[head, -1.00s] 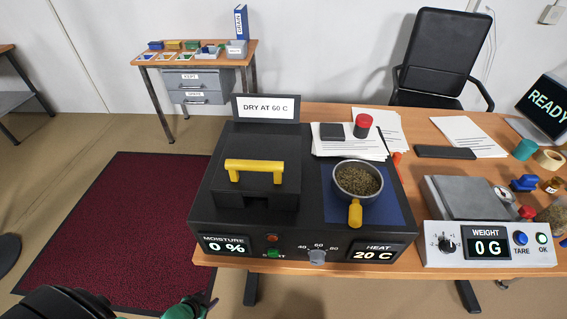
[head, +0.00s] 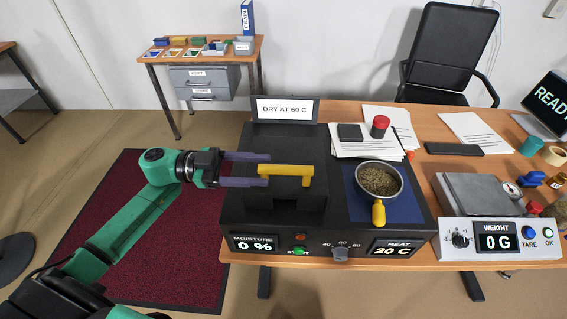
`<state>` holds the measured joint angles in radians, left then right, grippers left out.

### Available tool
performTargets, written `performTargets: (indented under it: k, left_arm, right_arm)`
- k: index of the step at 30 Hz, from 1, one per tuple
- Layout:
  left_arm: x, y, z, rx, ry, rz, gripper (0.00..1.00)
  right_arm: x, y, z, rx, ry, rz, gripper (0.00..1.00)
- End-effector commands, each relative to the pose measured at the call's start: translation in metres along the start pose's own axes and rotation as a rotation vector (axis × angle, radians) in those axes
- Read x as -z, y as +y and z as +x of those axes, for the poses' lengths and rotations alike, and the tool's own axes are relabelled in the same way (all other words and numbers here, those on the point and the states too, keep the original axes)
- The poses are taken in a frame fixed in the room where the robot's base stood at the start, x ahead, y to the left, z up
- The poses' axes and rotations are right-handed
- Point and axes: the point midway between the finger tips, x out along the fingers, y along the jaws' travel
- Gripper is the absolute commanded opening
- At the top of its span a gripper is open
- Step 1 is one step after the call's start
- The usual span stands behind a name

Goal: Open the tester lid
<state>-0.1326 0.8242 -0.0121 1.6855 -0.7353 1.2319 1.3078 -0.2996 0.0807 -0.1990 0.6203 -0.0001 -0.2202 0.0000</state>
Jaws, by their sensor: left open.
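The black tester (head: 332,225) sits on the wooden desk, its displays reading 0 % moisture and 20 C heat. Its black lid (head: 284,143) is shut and carries a yellow handle (head: 290,170). My left gripper (head: 268,170) comes in from the left over the lid, level with the handle. Its two fingers are apart and empty, with the tips close to the handle's left end. I cannot tell whether they touch it. My right gripper is not in view.
A pan of grains (head: 380,180) with a yellow handle sits on the blue pad (head: 400,207) right of the lid. A sign (head: 285,110) stands behind the lid. A scale (head: 485,200) reading 0 G stands to the right. Red mat floor (head: 130,190) lies left of the desk.

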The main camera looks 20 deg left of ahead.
Motion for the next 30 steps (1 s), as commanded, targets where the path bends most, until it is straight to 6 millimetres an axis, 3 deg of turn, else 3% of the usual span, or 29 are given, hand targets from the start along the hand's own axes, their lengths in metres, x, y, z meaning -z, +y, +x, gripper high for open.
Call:
performTargets:
  k: [3, 6, 10, 17, 21, 30]
  left_arm:
    - [0.005, -0.001, 0.030, 0.001, 0.006, 0.002, 0.57]
    - [0.003, -0.001, 0.047, 0.002, 0.004, 0.000, 0.57]
    - [0.001, -0.001, 0.058, 0.002, 0.001, 0.000, 0.57]
    - [-0.001, -0.001, 0.059, 0.003, 0.000, 0.000, 0.57]
    - [-0.001, -0.001, 0.058, 0.003, 0.000, 0.000, 0.03]
    - [-0.001, 0.000, 0.058, 0.002, 0.000, -0.001, 0.00]
  right_arm:
    - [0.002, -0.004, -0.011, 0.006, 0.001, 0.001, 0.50]
    - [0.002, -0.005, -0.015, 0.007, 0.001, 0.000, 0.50]
    - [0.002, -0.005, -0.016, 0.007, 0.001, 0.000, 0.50]
    - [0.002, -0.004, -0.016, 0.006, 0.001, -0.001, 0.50]
    - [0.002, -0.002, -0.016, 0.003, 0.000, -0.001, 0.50]
    - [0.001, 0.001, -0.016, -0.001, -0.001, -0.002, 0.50]
